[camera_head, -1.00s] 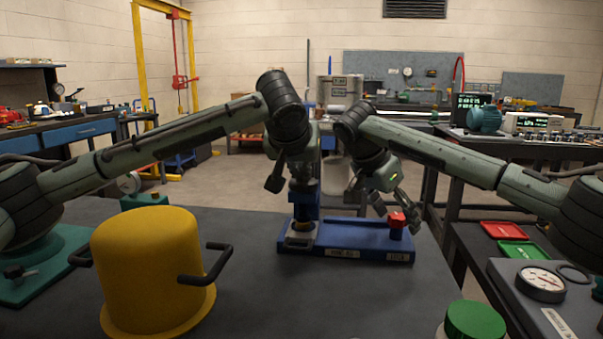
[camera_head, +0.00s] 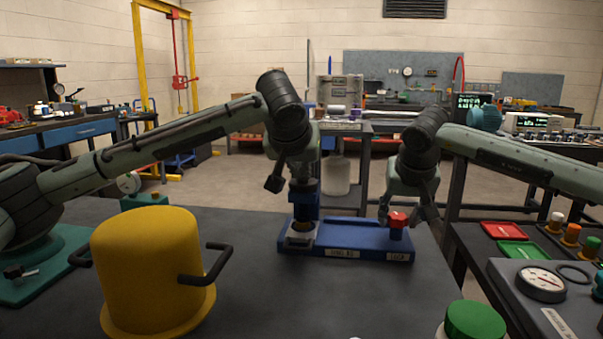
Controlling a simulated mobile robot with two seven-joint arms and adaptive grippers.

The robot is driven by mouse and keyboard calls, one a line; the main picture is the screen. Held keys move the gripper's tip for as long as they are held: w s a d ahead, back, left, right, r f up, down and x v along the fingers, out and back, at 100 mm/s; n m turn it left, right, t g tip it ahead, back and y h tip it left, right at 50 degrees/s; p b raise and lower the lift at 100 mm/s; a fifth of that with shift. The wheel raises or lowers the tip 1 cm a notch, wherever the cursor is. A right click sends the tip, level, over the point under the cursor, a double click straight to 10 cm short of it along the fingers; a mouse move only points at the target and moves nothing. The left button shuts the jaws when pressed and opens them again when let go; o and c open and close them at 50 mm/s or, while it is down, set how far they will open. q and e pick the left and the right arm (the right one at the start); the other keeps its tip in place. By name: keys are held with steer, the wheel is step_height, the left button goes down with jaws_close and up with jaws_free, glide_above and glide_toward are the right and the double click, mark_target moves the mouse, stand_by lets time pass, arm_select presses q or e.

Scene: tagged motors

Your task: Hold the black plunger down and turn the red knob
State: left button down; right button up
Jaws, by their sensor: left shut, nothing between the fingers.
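The red knob (camera_head: 398,219) sits on a short blue post at the right end of a blue fixture (camera_head: 345,240) with pale labels. My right gripper (camera_head: 408,210) points down over the knob, its fingers spread, one to the left of the knob and one to the right; I cannot tell whether they touch it. My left gripper (camera_head: 303,186) is shut and points down at the blue column at the fixture's left end. I cannot make out the black plunger; the gripper and column probably hide it, so contact cannot be told.
A large yellow pot-shaped object (camera_head: 150,265) with black handles stands at the front left. A green-topped cylinder (camera_head: 474,320) is at the front right. A gauge panel (camera_head: 542,285) and red and green trays (camera_head: 518,250) lie right. The dark tabletop before the fixture is clear.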

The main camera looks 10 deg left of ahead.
arm_select(q)
steer(key=shift+f, duration=0.25)
arm_select(e)
steer(key=c, duration=0.5)
steer(key=m+h, duration=0.2)
steer(key=m, duration=0.1)
steer(key=shift+a+m, duration=0.25)
steer(key=shift+m, duration=0.05)
steer(key=o, duration=1.2)
steer(key=shift+d, duration=0.1)
steer(key=shift+o, duration=0.2)
arm_select(q)
steer(key=shift+w+r, duration=0.1)
steer(key=shift+r, duration=0.85)
arm_select(e)
steer(key=shift+w+f+g, duration=0.1)
steer(key=shift+g, duration=0.2)
arm_select(q)
step_height(320, 180, up, 6)
steer(key=shift+r, duration=0.25)
